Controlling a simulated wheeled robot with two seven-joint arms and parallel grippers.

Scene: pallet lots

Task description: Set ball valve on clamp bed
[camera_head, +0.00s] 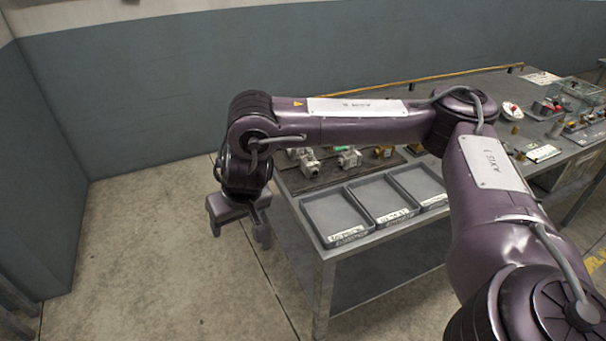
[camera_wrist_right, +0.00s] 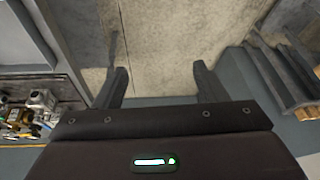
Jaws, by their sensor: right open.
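My right gripper (camera_head: 240,228) hangs off the left end of the workbench, over the bare floor. Its fingers are apart with nothing between them, as the right wrist view (camera_wrist_right: 160,85) also shows. Several metal valve-like parts (camera_head: 308,160) stand on a dark board at the bench's left end, partly behind my right arm. Which of them is the ball valve I cannot tell. Similar small parts show at the left edge of the right wrist view (camera_wrist_right: 42,100). I cannot make out the clamp bed for sure. My left gripper is not in view.
Three grey labelled trays (camera_head: 332,240) line the front left of the workbench (camera_head: 318,262). Small fittings, a red-and-white item (camera_head: 511,111) and a clear box (camera_head: 580,92) stand at the right. A yellow rail (camera_head: 420,80) runs along the back edge. Floor left of the bench is clear.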

